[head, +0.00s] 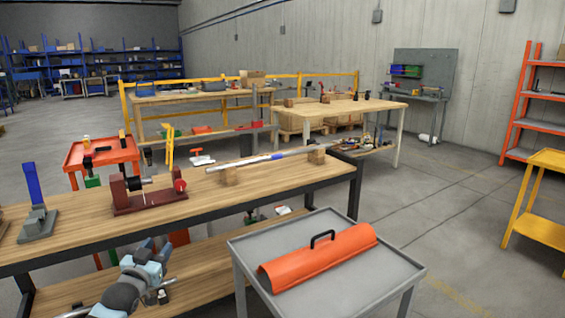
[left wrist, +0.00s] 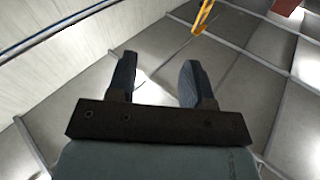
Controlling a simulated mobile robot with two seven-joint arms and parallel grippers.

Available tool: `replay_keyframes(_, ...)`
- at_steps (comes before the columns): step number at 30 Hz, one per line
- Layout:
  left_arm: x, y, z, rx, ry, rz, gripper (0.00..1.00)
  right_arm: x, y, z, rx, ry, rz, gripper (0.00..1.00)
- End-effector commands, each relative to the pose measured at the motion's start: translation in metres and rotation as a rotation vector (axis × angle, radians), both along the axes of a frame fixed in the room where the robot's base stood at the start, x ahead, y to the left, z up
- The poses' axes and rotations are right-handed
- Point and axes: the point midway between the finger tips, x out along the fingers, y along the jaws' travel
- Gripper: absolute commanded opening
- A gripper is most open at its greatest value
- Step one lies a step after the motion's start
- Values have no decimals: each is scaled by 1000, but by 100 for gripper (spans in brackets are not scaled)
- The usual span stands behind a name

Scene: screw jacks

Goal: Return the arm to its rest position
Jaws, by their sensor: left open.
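My left gripper (head: 157,247) shows at the lower left of the head view, in front of the near wooden workbench (head: 95,228). In the left wrist view its two dark fingers (left wrist: 158,80) stand well apart, with nothing between them. The gripper is open and empty. My right gripper is not in view.
A grey cart (head: 245,247) with an orange cover (head: 318,256) stands right of my left arm. The workbench carries a red vise-like device (head: 150,200) and a long rod on wooden blocks. An orange shelf and yellow cart stand far right; floor between is clear.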

Motion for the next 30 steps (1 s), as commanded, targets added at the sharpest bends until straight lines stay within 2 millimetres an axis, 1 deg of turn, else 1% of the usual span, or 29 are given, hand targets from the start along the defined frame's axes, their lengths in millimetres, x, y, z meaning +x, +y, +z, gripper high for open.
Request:
replay_keyframes(1, -23, -22, -17, -8, 8, -35, 47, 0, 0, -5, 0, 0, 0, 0)
replay_keyframes(2, -36, -35, -24, -14, 11, -56, 47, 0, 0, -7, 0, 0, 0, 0)
replay_keyframes(3, -56, -52, -33, -23, 16, -86, 47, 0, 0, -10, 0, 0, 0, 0)
replay_keyframes(5, -90, -79, -45, -43, 23, -132, 47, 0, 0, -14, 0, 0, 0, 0)
replay_keyframes(6, -115, -98, -51, -60, 27, -164, 47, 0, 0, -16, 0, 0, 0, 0)
replay_keyframes(7, -134, -110, -54, -75, 29, -186, 47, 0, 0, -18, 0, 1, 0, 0)
replay_keyframes(8, -153, -123, -57, -91, 32, -209, 47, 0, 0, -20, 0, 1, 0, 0)
replay_keyframes(9, -178, -138, -58, -114, 34, -236, 47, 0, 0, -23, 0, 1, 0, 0)
replay_keyframes(12, -233, -167, -54, -172, 40, -292, 47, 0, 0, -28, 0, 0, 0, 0)
replay_keyframes(15, -275, -185, -45, -223, 42, -330, 47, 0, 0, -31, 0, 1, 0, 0)
replay_keyframes(18, -310, -196, -34, -271, 43, -358, 47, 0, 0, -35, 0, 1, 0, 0)
replay_keyframes(21, -340, -204, -21, -319, 44, -377, 47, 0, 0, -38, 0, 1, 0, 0)
replay_keyframes(25, -375, -210, -3, -379, 44, -396, 47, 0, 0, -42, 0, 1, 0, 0)
replay_keyframes(26, -372, -209, 6, -370, 51, -391, 47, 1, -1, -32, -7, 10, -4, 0)
replay_keyframes(27, -369, -208, 9, -360, 64, -383, 47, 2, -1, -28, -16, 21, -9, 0)
replay_keyframes(30, -366, -206, 13, -342, 93, -366, 47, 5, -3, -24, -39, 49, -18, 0)
